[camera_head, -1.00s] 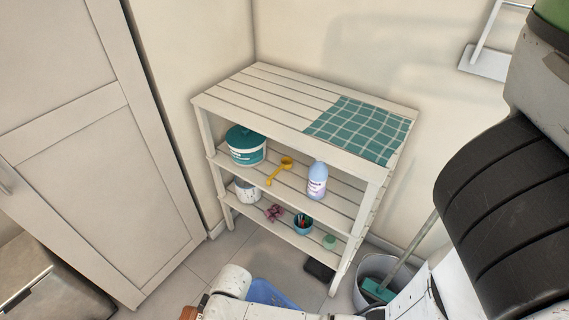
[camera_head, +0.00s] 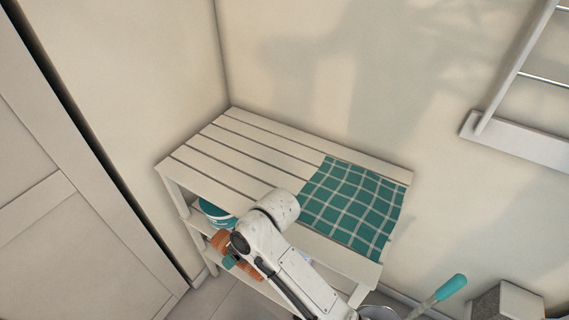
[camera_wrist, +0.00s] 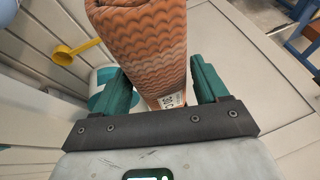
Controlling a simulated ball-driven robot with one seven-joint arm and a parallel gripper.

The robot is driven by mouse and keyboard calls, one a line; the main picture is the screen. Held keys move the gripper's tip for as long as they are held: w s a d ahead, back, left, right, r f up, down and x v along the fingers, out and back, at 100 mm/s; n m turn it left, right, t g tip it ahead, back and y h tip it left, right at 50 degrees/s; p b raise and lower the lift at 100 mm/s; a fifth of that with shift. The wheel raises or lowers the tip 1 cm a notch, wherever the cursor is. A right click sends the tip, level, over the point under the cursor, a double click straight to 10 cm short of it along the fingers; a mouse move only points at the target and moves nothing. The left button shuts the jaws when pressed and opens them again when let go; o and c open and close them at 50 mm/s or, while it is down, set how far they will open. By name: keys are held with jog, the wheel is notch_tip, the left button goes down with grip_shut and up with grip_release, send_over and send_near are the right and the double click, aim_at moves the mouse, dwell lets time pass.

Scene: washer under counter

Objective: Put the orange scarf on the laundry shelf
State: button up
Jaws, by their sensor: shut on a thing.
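The orange scarf (camera_wrist: 140,45) is a folded or rolled bundle with a wavy pattern and a small white label. In the wrist view my gripper (camera_wrist: 165,88) has its green fingers on both sides of it and is shut on it. In the head view my gripper (camera_head: 229,262) is partly hidden by my arm, with bits of the scarf (camera_head: 221,241) showing beside it, in front of the shelf. The white slatted laundry shelf (camera_head: 213,152) stands against the wall. The left part of its top is bare.
A green checked cloth (camera_head: 352,204) covers the right part of the shelf top. A teal and white tub (camera_head: 213,213) stands on the tier below. A yellow scoop (camera_wrist: 75,52) shows in the wrist view. A tall cabinet (camera_head: 60,220) is at left, a wall rack (camera_head: 515,140) at right.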

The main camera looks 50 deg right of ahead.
jog(key=w+d+r+p+v, duration=0.1)
jog(key=w+p+v, duration=0.15)
jog(key=v, duration=0.75)
jog(key=w+d+p+v, duration=0.15)
jog(key=p+v, duration=0.25)
jog(key=v, duration=0.7)
jog(key=shift+n, duration=0.4)
jog(key=w+d+f+b, duration=0.1)
jog(key=w+d+f, duration=0.1)
jog(key=w+f, duration=0.1)
jog(key=w+d+f+b, duration=0.2)
jog(key=w+d, duration=0.1)
jog(key=w, duration=0.1)
jog(key=w+d+f+b, duration=0.2)
jog(key=w+f, duration=0.1)
jog(key=shift+w+d+f, duration=0.25)
jog(key=shift+d+f, duration=0.05)
jog(key=shift+w+d+f, duration=0.2)
jog(key=shift+w+f, duration=0.05)
jog(key=shift+f, duration=0.15)
jog(key=shift+d+f, duration=0.1)
jog(key=shift+f, duration=1.6)
jog(key=o, duration=1.1)
jog(key=shift+o, duration=0.2)
jog(key=shift+r, duration=0.1)
